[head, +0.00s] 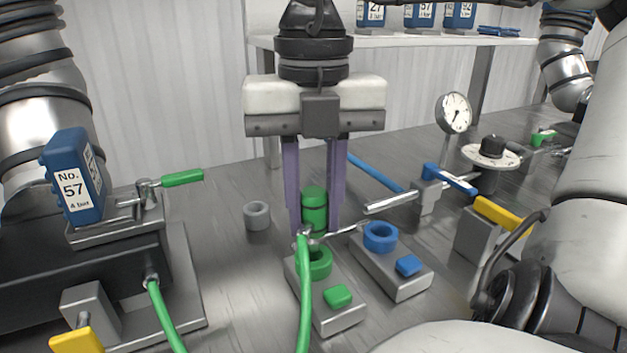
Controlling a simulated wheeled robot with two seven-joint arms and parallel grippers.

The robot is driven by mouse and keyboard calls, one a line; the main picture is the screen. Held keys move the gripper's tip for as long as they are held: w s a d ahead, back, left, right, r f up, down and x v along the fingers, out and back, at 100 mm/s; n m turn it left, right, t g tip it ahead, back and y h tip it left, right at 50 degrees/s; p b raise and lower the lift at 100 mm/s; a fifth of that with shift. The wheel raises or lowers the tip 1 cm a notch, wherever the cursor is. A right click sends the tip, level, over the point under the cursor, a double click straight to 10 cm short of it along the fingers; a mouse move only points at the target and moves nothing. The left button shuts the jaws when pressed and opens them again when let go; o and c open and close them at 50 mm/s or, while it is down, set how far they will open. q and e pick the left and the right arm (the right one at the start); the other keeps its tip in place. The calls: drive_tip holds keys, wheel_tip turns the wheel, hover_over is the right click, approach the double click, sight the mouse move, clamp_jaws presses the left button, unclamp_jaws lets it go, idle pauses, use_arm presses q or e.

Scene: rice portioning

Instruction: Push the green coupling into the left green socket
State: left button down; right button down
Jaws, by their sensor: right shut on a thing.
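My right gripper (315,230) points straight down at the middle of the head view. Its two purple fingers are shut on the green coupling (314,198), an upright green cylinder. The left green socket (321,264) is a green ring on a grey block with a green button (338,296), just below the fingertips. A green hose (304,305) rises from the bottom edge in front of the socket and hides part of it. I cannot tell whether the coupling touches the ring. My left gripper is not in view.
A blue ring socket (380,237) with a blue button (408,265) stands close on the right. A loose grey ring (257,215) lies left. A blue box marked 57 (75,177) and a green-handled valve (182,178) stand further left. A gauge (454,112) stands behind right.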

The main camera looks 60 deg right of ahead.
sight(314, 235)
drive_tip(key=shift+f+b, duration=0.65)
drive_tip(key=shift+f, duration=0.1)
idle(0.3)
drive_tip(key=shift+f+b, duration=0.6)
drive_tip(key=shift+f+b, duration=0.55)
drive_tip(key=shift+f, duration=0.15)
idle(0.6)
drive_tip(key=c, duration=0.9)
unclamp_jaws()
